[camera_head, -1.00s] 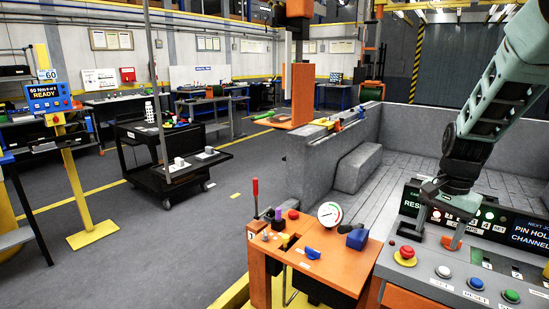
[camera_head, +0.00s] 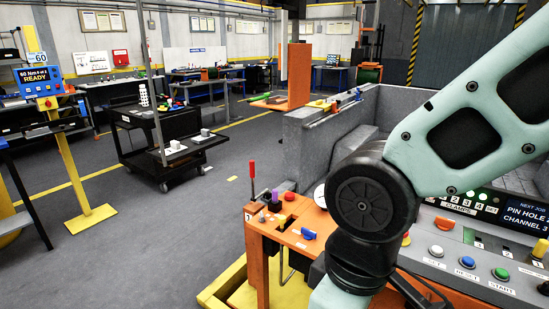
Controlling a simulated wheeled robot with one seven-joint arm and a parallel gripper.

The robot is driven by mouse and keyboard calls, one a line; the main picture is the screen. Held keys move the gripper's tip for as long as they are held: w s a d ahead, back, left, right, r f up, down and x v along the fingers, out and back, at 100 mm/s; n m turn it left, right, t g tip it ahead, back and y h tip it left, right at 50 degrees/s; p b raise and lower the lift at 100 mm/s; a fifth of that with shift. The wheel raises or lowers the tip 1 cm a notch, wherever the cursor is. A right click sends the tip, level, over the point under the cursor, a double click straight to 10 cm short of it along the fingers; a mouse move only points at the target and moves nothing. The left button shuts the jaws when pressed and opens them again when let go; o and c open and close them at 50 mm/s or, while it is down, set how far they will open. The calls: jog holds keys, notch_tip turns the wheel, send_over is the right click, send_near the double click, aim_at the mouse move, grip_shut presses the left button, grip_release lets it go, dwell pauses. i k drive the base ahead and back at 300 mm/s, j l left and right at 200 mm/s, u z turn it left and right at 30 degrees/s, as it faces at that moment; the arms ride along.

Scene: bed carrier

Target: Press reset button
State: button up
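The control panel (camera_head: 450,279) is at the lower right in the head view. It has a row of buttons: a white one (camera_head: 436,250), a blue one (camera_head: 467,262) and a green one (camera_head: 501,273). The label under the blue button appears to read RESET, and the one under the green button reads START. My arm crosses in front of the panel's left part, and its black joint is left of the white button. The arm runs down out of the picture at the bottom. My gripper is not visible, so its opening and its distance from the buttons cannot be seen.
A display (camera_head: 525,214) stands behind the buttons. An orange bench (camera_head: 270,232) with a red-handled lever (camera_head: 252,172) is left of my arm. A black cart (camera_head: 160,150) and a yellow post with a blue screen (camera_head: 45,82) stand farther left. The grey floor between is open.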

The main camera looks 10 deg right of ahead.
aim_at(468, 261)
jog(key=z, duration=1.3)
